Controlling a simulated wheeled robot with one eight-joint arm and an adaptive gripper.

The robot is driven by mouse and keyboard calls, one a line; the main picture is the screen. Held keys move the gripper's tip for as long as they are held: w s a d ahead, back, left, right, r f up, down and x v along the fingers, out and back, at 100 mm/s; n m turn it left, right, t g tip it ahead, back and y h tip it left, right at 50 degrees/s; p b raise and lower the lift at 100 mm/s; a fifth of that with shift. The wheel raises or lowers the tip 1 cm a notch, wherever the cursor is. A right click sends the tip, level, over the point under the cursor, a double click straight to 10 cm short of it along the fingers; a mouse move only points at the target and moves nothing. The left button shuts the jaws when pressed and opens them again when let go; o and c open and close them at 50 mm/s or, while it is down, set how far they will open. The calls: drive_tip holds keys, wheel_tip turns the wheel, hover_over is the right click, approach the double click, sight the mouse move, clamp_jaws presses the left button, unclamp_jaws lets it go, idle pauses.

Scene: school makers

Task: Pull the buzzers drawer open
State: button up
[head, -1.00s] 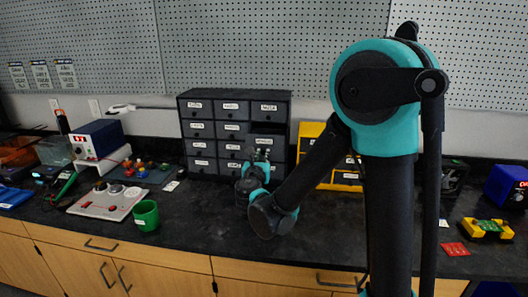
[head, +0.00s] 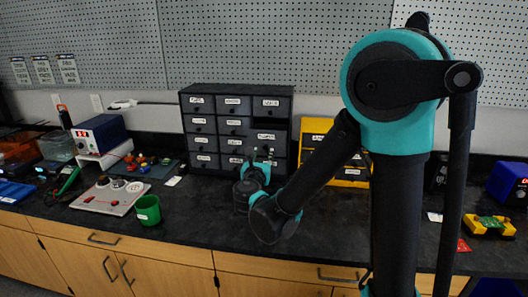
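A dark drawer cabinet (head: 211,152) with several rows of small labelled drawers stands at the back of the bench. In its right column, below the top drawer, a dark opening shows. Just below that opening a labelled drawer front (head: 266,137) appears to stand forward of the others, so this drawer looks pulled out. The label is too small to read, so I cannot confirm it is the buzzers drawer. My gripper (head: 263,160) is in front of the cabinet's lower right, just below that drawer front. Its fingers are small and partly hidden, and I cannot tell whether it touches the drawer.
A yellow drawer unit (head: 313,128) stands right of the cabinet, partly behind my arm. A green cup (head: 147,210) and a grey panel (head: 112,196) are at left. A yellow device (head: 488,227) lies at right. The counter in front of the cabinet is clear.

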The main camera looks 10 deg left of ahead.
drive_tip(key=s, duration=0.8)
drive_tip(key=shift+s, duration=0.3)
drive_tip(key=shift+a, duration=0.15)
